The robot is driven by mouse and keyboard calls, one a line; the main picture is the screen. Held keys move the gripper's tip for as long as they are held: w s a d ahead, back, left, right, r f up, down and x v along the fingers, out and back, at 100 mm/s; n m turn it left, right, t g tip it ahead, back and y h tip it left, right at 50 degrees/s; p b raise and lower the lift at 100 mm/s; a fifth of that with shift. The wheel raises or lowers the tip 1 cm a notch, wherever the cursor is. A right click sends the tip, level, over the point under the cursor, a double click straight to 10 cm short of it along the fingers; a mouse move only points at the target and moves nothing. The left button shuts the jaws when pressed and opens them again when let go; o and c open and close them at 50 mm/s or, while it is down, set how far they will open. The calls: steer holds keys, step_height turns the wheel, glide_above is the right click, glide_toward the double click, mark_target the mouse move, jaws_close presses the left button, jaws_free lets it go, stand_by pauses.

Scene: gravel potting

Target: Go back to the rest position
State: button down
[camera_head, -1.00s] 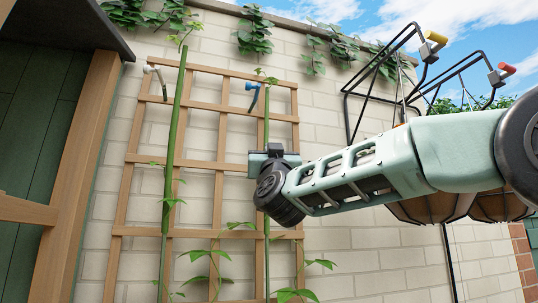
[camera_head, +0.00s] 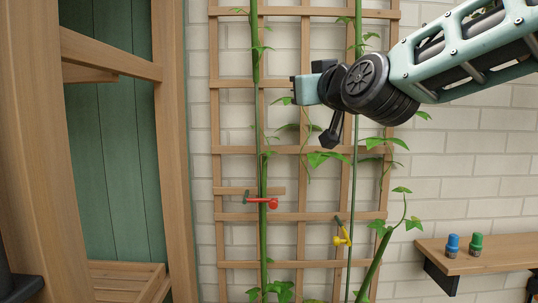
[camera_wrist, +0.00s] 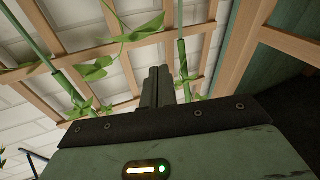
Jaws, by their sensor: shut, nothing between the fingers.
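My gripper (camera_head: 331,137) is in front of the wooden trellis, near its upper right part, with its dark fingers pointing down. It is shut and holds nothing. In the wrist view the closed fingers (camera_wrist: 157,88) stand together, with the trellis and green stems behind them. My arm comes in from the upper right of the head view. The task names no object besides the rest position.
The trellis (camera_head: 300,216) on the pale brick wall carries climbing plants, a red clip (camera_head: 272,203) and a yellow clip (camera_head: 340,240). A wooden frame (camera_head: 170,130) stands left. A shelf (camera_head: 480,262) at lower right holds a blue (camera_head: 452,244) and a green item (camera_head: 476,243).

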steer(key=s+a+f+n+g, duration=0.1)
steer(key=s+a+f+g, duration=0.1)
steer(key=s+f+g, duration=0.8)
steer(key=s+a+f+n+g, duration=0.1)
steer(key=s+f, duration=0.5)
steer(key=f, duration=1)
steer(key=s+d+f+g+h, duration=0.3)
steer(key=s+d+f, duration=0.2)
steer(key=s, duration=0.4)
steer(key=s+d+f+g+h, duration=0.3)
steer(key=s+d+f+g, duration=0.1)
steer(key=s+f, duration=0.3)
steer(key=shift+s+d+f, duration=0.4)
steer(key=shift+s+d, duration=0.2)
steer(key=shift+s, duration=0.55)
steer(key=shift+r, duration=0.15)
